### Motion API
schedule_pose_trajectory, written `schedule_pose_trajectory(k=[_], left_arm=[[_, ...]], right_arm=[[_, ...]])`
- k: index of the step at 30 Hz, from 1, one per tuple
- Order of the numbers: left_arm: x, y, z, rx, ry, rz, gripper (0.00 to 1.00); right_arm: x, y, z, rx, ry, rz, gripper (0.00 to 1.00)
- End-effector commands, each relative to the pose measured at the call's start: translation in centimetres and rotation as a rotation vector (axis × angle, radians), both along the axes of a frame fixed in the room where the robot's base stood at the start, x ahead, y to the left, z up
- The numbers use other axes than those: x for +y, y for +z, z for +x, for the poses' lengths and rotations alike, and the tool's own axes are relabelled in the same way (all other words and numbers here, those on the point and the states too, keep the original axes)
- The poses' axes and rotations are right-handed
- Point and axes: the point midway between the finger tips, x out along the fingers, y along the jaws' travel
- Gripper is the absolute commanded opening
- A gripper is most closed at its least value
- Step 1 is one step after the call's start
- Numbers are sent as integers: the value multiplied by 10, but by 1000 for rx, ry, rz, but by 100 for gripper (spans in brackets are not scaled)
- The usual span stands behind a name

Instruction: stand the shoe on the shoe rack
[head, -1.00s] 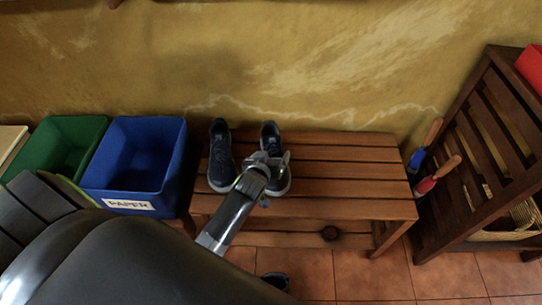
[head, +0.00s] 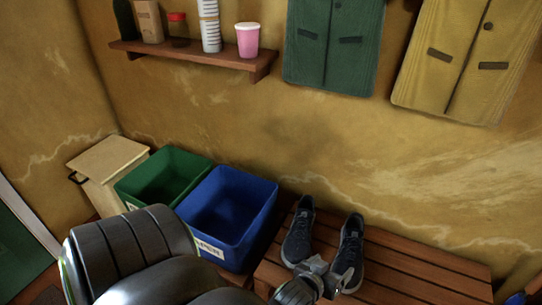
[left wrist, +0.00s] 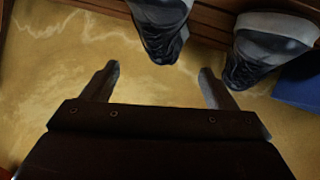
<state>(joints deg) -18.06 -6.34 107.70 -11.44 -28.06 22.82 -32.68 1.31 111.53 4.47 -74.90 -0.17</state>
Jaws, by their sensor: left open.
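Two dark blue-grey shoes with pale soles stand side by side on the slatted wooden shoe rack (head: 405,262). The left shoe (head: 298,235) is nearer the blue bin; the right shoe (head: 350,248) is beside it. My left gripper (head: 328,275) is open at the near end of the right shoe, partly covering it. In the left wrist view its two fingers (left wrist: 157,80) are spread with only wall visible between them. The right shoe (left wrist: 163,32) and left shoe (left wrist: 268,48) show above, apart from the fingers in that picture. My right gripper is out of view.
A blue bin (head: 228,220) and a green bin (head: 165,175) stand left of the rack, with a pale wooden box (head: 108,165) beyond. Above are a wall shelf (head: 195,58) with cups and jars, and hanging garments (head: 333,45). The rack's right part is bare.

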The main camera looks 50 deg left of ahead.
Motion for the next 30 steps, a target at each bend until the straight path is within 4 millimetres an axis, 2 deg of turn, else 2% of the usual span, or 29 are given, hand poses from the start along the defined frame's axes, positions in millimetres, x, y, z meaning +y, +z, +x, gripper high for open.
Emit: schedule_pose_trajectory(k=[2, 5, 9, 12, 16, 18, 21, 30], left_arm=[[5, -15, -15, 76, -4, 9, 80], [12, -46, -51, 249, -28, 24, 80], [18, -87, -122, 546, -97, 33, 80], [19, -106, -171, 733, -161, 26, 80], [19, -116, -221, 907, -236, 9, 80], [18, -118, -236, 963, -263, 1, 80], [17, -119, -247, 999, -283, -5, 80], [17, -119, -247, 1001, -284, -6, 80]], right_arm=[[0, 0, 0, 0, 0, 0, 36], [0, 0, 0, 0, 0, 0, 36], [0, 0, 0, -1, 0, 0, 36], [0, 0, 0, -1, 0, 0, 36], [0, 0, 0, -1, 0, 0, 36], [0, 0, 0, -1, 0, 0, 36], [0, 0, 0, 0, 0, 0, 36], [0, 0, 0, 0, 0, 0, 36]])
